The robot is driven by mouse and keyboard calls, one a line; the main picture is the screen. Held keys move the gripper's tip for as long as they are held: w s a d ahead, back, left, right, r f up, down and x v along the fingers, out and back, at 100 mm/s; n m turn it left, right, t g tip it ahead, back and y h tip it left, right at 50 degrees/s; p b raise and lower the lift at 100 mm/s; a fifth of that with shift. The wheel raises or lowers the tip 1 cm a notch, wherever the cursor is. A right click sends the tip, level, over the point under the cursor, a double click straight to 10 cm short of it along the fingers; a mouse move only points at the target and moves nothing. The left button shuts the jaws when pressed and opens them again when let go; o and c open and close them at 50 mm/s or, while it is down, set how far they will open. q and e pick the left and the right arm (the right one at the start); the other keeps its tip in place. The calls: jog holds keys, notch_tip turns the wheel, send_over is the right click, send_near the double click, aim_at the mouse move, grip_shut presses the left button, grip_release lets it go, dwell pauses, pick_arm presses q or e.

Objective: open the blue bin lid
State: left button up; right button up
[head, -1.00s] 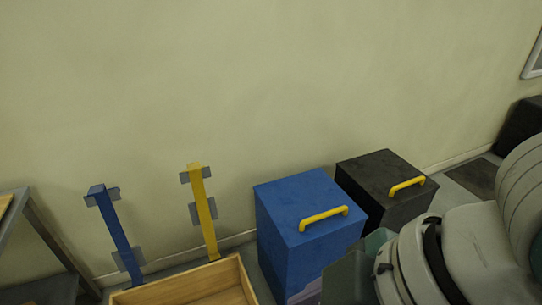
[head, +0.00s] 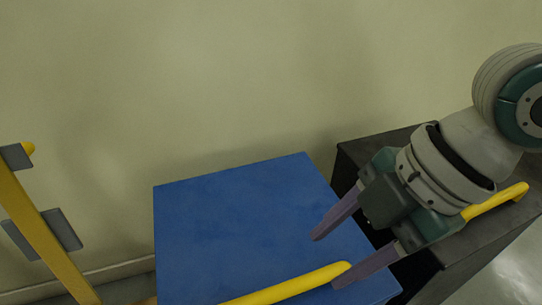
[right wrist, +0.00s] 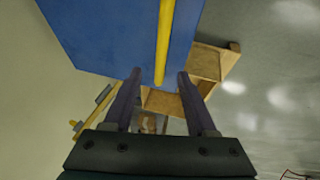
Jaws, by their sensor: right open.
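The blue bin (head: 240,215) is close in the head view, its flat lid down. A yellow bar handle (head: 290,285) runs along the lid's front part and is cut by the lower picture edge. My right gripper (head: 326,261) is open over the lid's right side, its two purple fingers on either side of the handle's right end. In the right wrist view the handle (right wrist: 164,40) ends between the open fingertips (right wrist: 160,75), with a gap on both sides. My left gripper is not in view.
A black bin (head: 465,240) with its own yellow handle (head: 497,202) stands right of the blue one, under my right arm. A yellow post (head: 40,235) with grey brackets is at the left. A wooden box (right wrist: 207,62) shows in the wrist view. The wall stands behind.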

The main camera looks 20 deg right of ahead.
aim_at(290, 287)
jog(key=b+x, duration=0.3)
jog(key=x, duration=0.6)
jog(key=shift+s+f, duration=0.15)
jog(key=shift+a+f+b, duration=0.3)
jog(key=shift+f+b, duration=0.05)
jog(key=shift+f, duration=0.15)
jog(key=c, duration=0.4)
grip_shut()
dwell(0.3)
